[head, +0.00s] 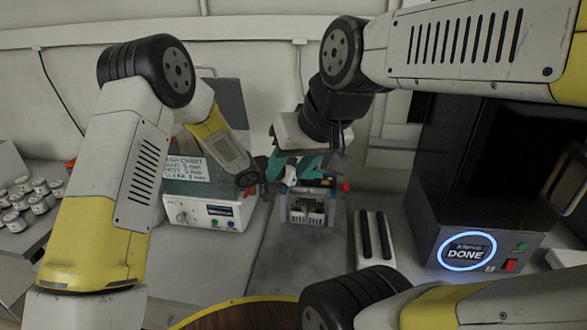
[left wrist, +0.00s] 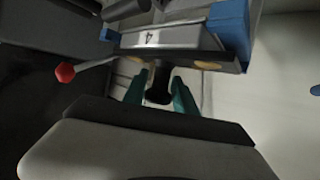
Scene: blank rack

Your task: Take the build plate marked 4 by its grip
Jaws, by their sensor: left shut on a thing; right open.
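In the left wrist view, the build plate marked 4 (left wrist: 185,40) shows its pale front face with the number. Its dark grip (left wrist: 160,92) sticks out between the teal fingers of my left gripper (left wrist: 161,80), which is shut on it.
A red knob (head: 347,187) sits at the rack's right. A white machine (head: 210,212) stands left, a dark oven (head: 467,250) reading DONE right. A pale block with two dark bars (head: 374,238) lies between rack and oven. Several jars (head: 38,204) stand far left. Bench before the rack is clear.

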